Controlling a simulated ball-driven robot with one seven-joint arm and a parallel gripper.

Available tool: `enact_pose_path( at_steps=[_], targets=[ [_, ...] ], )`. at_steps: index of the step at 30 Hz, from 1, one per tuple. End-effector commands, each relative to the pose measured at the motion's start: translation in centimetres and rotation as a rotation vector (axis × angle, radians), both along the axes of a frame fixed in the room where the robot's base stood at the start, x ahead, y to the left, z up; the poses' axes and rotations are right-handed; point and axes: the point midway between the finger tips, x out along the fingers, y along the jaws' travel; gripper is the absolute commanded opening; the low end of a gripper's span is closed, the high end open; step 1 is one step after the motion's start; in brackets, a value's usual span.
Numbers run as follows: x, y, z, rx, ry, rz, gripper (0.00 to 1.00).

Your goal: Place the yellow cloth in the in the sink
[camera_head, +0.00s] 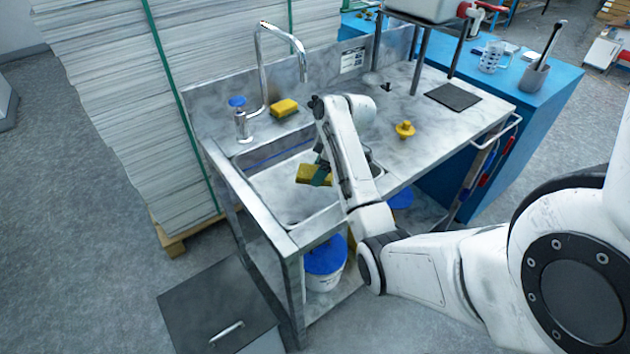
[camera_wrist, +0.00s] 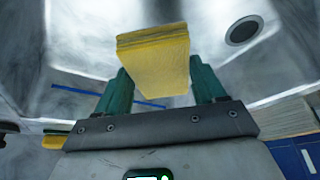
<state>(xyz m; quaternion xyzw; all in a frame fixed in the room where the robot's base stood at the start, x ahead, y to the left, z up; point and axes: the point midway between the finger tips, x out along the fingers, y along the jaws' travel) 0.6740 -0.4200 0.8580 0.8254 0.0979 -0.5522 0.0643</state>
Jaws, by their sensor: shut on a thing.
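The yellow cloth (camera_head: 312,174) is a folded yellow block held over the sink basin in the head view. My gripper (camera_head: 323,172) is shut on it, and the arm hides part of the gripper. In the wrist view the cloth (camera_wrist: 155,60) sits between the two green fingers of my gripper (camera_wrist: 160,85). The sink (camera_head: 272,190) is a metal basin set in the left part of the counter. Its round drain (camera_wrist: 243,30) shows in the wrist view. Whether the cloth touches the basin I cannot tell.
A yellow sponge-like block (camera_head: 284,108) lies behind the basin, beside the faucet (camera_head: 262,75). A yellow knob-like object (camera_head: 404,129) and a dark flat plate (camera_head: 452,96) are on the counter at right. A bucket with a blue lid (camera_head: 325,258) stands below. Stacked sheets (camera_head: 110,90) rise at left.

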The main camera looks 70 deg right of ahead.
Motion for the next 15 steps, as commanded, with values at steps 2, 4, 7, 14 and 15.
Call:
enact_pose_path(
  at_steps=[2,4,7,14,15],
  targets=[
    [0.8,-0.7,-1.2,0.001,0.001,0.000,0.45],
    [1.3,-1.1,-2.0,0.000,0.000,0.001,0.45],
    [1.8,-1.5,-2.7,-0.001,-0.001,0.001,0.45],
    [2.2,-1.9,-4.4,0.002,0.001,0.000,0.45],
    [2.2,-1.9,-4.9,0.001,0.000,-0.001,0.45]
  ],
)
